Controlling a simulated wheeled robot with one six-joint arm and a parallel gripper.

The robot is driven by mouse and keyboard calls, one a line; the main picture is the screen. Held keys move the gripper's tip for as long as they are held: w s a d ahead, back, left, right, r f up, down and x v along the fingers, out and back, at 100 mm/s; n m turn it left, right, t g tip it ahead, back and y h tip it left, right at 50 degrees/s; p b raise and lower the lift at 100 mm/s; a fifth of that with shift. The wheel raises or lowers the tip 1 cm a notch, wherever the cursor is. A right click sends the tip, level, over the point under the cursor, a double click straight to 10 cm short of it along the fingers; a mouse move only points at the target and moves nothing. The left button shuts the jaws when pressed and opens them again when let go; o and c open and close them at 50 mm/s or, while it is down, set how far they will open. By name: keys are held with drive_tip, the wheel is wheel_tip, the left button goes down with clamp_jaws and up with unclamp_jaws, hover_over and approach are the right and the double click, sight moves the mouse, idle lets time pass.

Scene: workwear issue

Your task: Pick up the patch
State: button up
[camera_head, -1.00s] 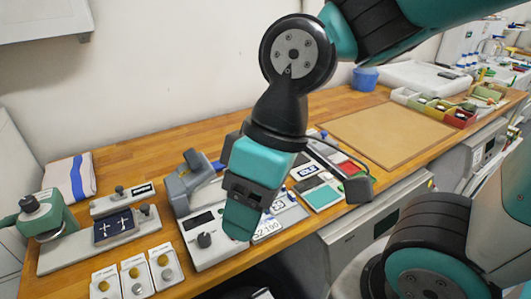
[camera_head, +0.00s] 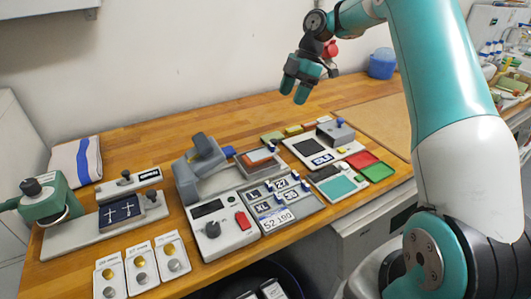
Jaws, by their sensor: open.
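My gripper (camera_head: 294,93) is open and empty, raised above the back of the wooden bench with its fingers pointing down. Several patch-like pieces are in view, and I cannot tell which one is the patch. A dark blue piece with white cross marks (camera_head: 120,213) lies on the grey fixture at the left. Small labelled pieces lie in a grey tray (camera_head: 262,212) at the middle, one reading 52.190 (camera_head: 279,220). A dark panel with a white-marked blue label (camera_head: 321,158) lies further right. My gripper is apart from all of these.
A grey press-like device (camera_head: 200,175) with a control box (camera_head: 222,228) stands left of the tray. Red and green trays (camera_head: 371,165) lie at the right. Coin-like samples on cards (camera_head: 141,268) line the front left. A folded striped towel (camera_head: 76,162) and blue tub (camera_head: 382,63) lie behind.

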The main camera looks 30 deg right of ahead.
drive_tip(key=p, duration=0.2)
hover_over(272, 144)
drive_tip(key=d, duration=0.2)
wheel_tip(272, 144, down, 10)
drive_tip(key=p+x, duration=0.2)
drive_tip(key=x, duration=0.3)
drive_tip(key=shift+f, duration=0.3)
drive_tip(key=c, duration=0.8)
drive_tip(key=shift+r+b, duration=1.2)
drive_tip(key=shift+r, duration=8.85)
